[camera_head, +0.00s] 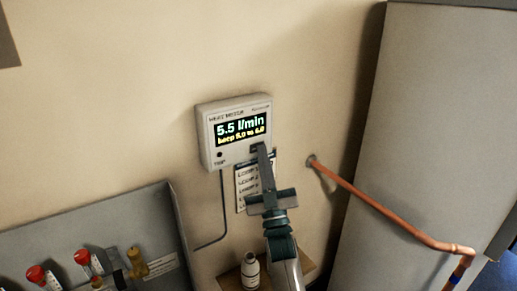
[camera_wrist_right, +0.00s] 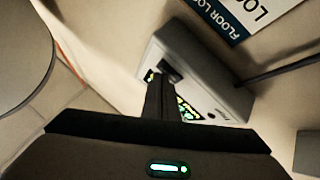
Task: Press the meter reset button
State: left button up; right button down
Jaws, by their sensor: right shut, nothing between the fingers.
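The meter (camera_head: 209,139) is a pale box on the wall, reading "5.5 l/min" and "keep 5.0 to 6.0". It also shows tilted in the right wrist view (camera_wrist_right: 215,82). My right gripper (camera_head: 259,149) is shut and empty, its fingertips at the lower right of the meter's front. The fingers also cover part of the lit display in the wrist view (camera_wrist_right: 157,80). A dark square part (camera_wrist_right: 172,73) shows beside the fingertips. I cannot tell whether they touch it. A small dark round spot (camera_head: 219,154) sits at the meter's lower left. My left gripper is out of view.
A printed card (camera_head: 242,190) hangs below the meter, partly behind my gripper. A white bottle (camera_head: 250,270) stands on a small shelf. A copper pipe (camera_head: 375,205) runs out right toward a grey cabinet (camera_head: 430,110). A grey panel with red-handled valves (camera_head: 36,274) is lower left.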

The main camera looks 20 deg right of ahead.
jog(key=shift+s, duration=0.2)
jog(key=shift+s+p, duration=0.3)
jog(key=shift+s, duration=0.3)
jog(key=shift+f, duration=0.1)
jog(key=shift+s, duration=0.1)
jog(key=s, duration=0.1)
jog(key=s+p, duration=0.1)
jog(key=s, duration=0.2)
jog(key=shift+s+d+p, duration=0.35)
jog(key=shift+d+p, duration=0.05)
dwell(0.9)
